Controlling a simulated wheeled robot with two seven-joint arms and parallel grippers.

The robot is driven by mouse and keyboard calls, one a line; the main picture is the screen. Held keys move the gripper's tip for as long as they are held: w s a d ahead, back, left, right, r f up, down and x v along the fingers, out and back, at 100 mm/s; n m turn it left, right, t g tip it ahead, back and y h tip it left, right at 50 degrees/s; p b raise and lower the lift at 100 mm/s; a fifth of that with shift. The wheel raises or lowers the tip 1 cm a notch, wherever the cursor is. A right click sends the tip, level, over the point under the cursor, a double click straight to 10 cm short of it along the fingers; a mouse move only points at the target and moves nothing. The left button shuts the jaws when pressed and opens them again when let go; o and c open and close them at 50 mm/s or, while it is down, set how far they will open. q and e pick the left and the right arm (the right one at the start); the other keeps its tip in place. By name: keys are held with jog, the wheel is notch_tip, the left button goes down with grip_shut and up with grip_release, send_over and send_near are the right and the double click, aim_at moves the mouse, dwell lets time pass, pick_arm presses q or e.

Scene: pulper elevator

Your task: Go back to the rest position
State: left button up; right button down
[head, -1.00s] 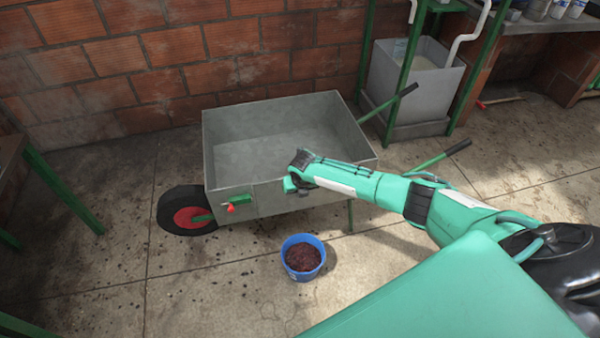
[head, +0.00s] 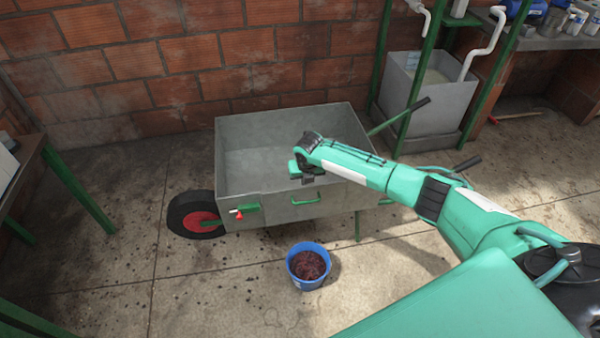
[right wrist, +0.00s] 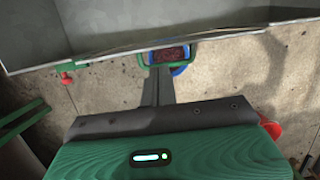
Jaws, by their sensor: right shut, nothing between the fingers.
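My right gripper (head: 308,180) is shut and empty. In the head view it hangs at the near wall of the grey wheelbarrow (head: 240,175), above the green handle (head: 306,199) on that wall. In the right wrist view the closed fingers (right wrist: 156,84) point toward the green handle (right wrist: 143,62); I cannot tell whether they touch it. The wheelbarrow's wall (right wrist: 110,40) crosses the top of that view. My left gripper is not in view.
A blue bucket (head: 292,276) with dark red contents stands on the floor in front of the wheelbarrow; part of it shows through the handle in the wrist view. A green-legged table (head: 78,190) is at left. A grey tank (head: 440,105) stands behind at right.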

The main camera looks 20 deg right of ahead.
jog(key=shift+w+r, duration=0.1)
jog(key=shift+r, duration=0.05)
